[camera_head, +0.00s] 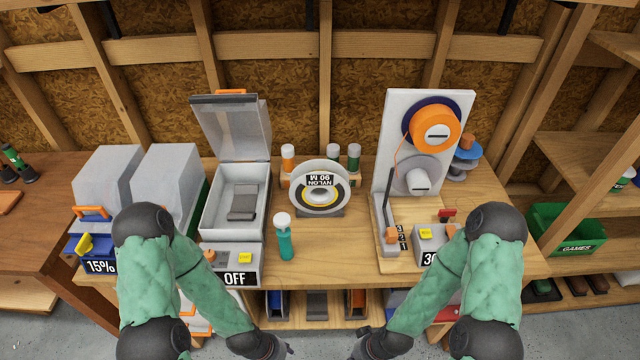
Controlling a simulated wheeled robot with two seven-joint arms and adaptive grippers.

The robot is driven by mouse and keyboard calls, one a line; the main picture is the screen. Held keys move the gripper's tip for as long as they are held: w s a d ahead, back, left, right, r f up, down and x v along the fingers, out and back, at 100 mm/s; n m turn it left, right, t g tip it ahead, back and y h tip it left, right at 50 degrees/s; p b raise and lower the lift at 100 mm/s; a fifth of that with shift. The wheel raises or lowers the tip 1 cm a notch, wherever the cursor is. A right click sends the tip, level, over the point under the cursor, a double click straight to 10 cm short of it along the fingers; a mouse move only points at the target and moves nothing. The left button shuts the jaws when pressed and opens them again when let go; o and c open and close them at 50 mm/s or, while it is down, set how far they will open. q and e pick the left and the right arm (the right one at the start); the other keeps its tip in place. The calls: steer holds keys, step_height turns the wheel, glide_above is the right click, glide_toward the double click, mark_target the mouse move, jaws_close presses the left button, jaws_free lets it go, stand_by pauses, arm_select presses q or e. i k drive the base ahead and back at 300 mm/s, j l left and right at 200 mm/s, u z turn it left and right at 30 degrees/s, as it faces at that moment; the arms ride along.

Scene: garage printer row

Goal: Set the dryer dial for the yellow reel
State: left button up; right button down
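A white reel (342,187) with a yellow ring around its hub stands upright on a dark cradle mid-bench; its label, "NYLON 90 M", is upside down. Left of it is a grey box (208,216) with its clear lid (232,125) raised and a dark grey block inside. The box's front panel reads "OFF" and carries a yellow dial (244,258) and an orange knob (209,255). My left gripper (282,350) and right gripper (358,352) hang low at the bottom edge, in front of the bench and apart from everything; their fingers are too small and dark to read.
A teal bottle (285,239) stands between box and reel. At right, a white upright board (398,104) holds an orange reel, above a panel partly reading "30". At left, covered grey boxes (108,172) include a blue base marked "15%" with a yellow lever. My forearms cover some bench front.

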mark_target(210, 255)
steer(key=k+u, duration=0.1)
steer(key=u, duration=0.95)
